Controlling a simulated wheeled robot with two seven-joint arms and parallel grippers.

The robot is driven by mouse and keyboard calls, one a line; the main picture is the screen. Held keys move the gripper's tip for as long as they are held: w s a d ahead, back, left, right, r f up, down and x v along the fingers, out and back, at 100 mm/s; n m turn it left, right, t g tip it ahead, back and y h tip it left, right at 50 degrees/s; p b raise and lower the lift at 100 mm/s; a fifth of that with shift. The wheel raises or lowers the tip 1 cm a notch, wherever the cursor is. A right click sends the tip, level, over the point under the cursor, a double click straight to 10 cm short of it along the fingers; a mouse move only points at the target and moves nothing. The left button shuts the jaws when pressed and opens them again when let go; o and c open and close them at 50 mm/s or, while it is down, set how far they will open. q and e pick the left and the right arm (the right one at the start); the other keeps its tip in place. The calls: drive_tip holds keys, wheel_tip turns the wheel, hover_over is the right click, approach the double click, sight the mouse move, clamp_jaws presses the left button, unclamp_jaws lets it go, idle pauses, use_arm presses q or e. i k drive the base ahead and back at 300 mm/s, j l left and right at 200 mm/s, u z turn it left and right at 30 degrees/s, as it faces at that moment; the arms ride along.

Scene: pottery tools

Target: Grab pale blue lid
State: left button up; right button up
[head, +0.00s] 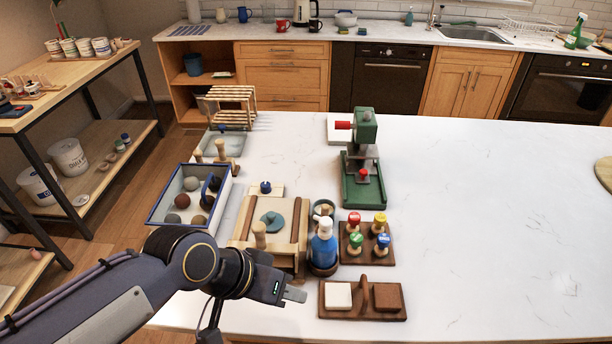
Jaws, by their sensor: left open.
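A round grey-blue disc with a small knob (272,221), which looks like the pale blue lid, lies on a light wooden box-like stand (241,233) near the table's left side. My left gripper (288,292) is in front of this stand, nearer to me and slightly to the right of the lid. It is open, apart from the lid, and I see nothing held in it. My left forearm hides part of the table's front left edge. My right gripper is not in view.
A blue-white bottle (322,250), a board of coloured-knob stamps (367,245) and a dark wooden tray (345,313) stand right of the lid. A blue-rimmed box of balls (155,211) is left.

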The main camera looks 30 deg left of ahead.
sight(274, 222)
drive_tip(key=u, duration=1.4)
drive_tip(key=j, duration=1.3)
drive_tip(key=i+j, duration=0.1)
drive_tip(key=i, duration=0.35)
